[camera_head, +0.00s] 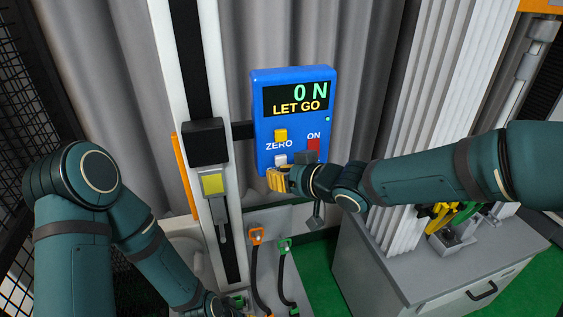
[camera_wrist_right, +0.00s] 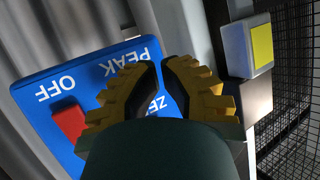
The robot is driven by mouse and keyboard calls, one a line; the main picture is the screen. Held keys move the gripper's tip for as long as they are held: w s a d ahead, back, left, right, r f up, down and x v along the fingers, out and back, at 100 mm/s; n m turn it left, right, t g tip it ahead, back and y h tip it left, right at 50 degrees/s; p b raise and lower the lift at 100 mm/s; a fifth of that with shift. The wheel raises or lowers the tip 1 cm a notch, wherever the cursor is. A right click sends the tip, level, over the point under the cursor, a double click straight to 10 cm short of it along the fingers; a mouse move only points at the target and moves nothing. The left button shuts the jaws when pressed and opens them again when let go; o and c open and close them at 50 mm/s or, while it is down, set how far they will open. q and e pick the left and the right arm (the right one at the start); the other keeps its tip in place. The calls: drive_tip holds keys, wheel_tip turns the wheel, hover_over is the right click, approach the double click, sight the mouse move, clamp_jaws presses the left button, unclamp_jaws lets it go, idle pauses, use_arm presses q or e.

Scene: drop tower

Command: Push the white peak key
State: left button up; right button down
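The white peak key (camera_head: 280,159) sits low on the left of the blue panel (camera_head: 262,118), below the ZERO label. My right gripper (camera_head: 276,179) has yellow fingers just below and in front of this key; I cannot tell whether they touch it. In the right wrist view the fingertips (camera_wrist_right: 161,64) come close together with nothing seen held between them, over the blue panel (camera_wrist_right: 60,95) beside the PEAK lettering. The white key is hidden there. My left arm ends at the bottom edge of the head view, and its finger state is unclear.
The panel has a yellow key (camera_head: 281,135), a red key (camera_head: 313,145) and a display (camera_head: 297,98) reading "0 N LET GO". A white column (camera_head: 174,60) with a dark carriage (camera_head: 207,141) stands left of it. A grey cabinet (camera_head: 400,275) is at lower right.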

drive_tip(key=shift+w, duration=0.1)
drive_tip(key=shift+w+a, duration=0.15)
drive_tip(key=shift+w, duration=0.15)
drive_tip(key=shift+w+a+p, duration=0.15)
drive_tip(key=shift+w+p, duration=0.35)
idle(1.0)
drive_tip(key=shift+s, duration=0.15)
drive_tip(key=shift+s+d, duration=0.3)
drive_tip(key=shift+s, duration=0.45)
drive_tip(key=shift+s+d+b, duration=0.15)
drive_tip(key=shift+s+d, duration=0.1)
drive_tip(key=shift+s, duration=0.55)
drive_tip(key=shift+s+d+b, duration=0.1)
drive_tip(key=shift+s+d, duration=0.15)
drive_tip(key=shift+s, duration=0.55)
drive_tip(key=shift+s+d+b, duration=0.15)
drive_tip(key=shift+s+d, duration=0.1)
drive_tip(key=shift+s, duration=0.55)
